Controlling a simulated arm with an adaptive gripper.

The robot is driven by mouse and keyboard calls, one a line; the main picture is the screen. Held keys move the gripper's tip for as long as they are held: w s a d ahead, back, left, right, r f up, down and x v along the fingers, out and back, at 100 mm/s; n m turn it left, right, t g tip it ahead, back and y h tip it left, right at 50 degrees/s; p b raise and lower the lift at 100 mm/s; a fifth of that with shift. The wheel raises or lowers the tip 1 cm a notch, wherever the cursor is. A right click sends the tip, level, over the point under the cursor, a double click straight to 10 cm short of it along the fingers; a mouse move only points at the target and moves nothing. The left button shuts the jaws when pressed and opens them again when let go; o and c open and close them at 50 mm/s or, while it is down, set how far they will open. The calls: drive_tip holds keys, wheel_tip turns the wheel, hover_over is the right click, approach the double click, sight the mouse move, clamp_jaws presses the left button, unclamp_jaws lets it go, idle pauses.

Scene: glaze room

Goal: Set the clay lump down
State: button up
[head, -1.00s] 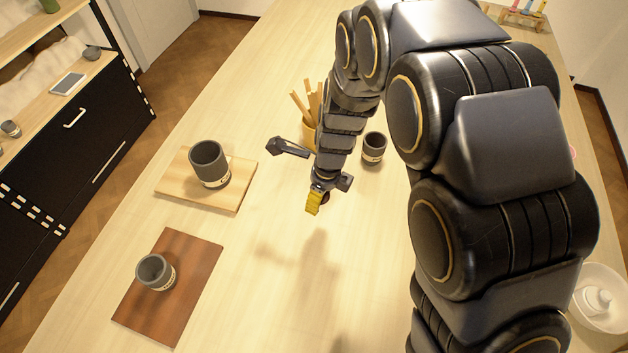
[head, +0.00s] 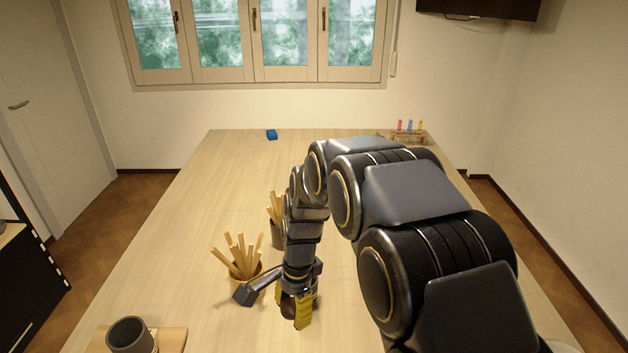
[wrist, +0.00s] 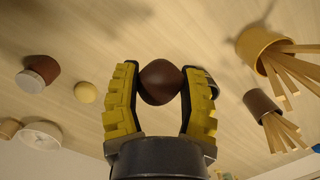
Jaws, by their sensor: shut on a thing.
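The clay lump (wrist: 160,82) is a smooth, dark brown, rounded piece. My gripper (wrist: 158,76) is shut on it, with one ridged yellow finger on each side. In the head view, my gripper (head: 292,308) points down over the table, and the lump (head: 288,305) shows partly behind the yellow fingers. Whether the lump touches the table or hangs above it, I cannot tell.
An ochre cup with sticks (head: 246,285) stands close left of my gripper, a brown cup with sticks (head: 278,236) behind it. A grey cup (head: 130,336) is at the lower left. A pale yellow ball (wrist: 85,92) shows in the wrist view.

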drive_tip(key=w+d+r+n, duration=0.2)
drive_tip(key=d+r+n, duration=0.2)
drive_tip(key=d, duration=0.3)
drive_tip(key=w+d+r+n+h, duration=0.1)
drive_tip(key=w+d+r+n, duration=0.1)
drive_tip(key=d+r+n, duration=0.3)
drive_tip(key=shift+d+r+n+g, duration=0.2)
drive_tip(key=shift+d+n+g, duration=0.2)
drive_tip(key=shift+d+n, duration=0.5)
drive_tip(key=shift+w, duration=0.1)
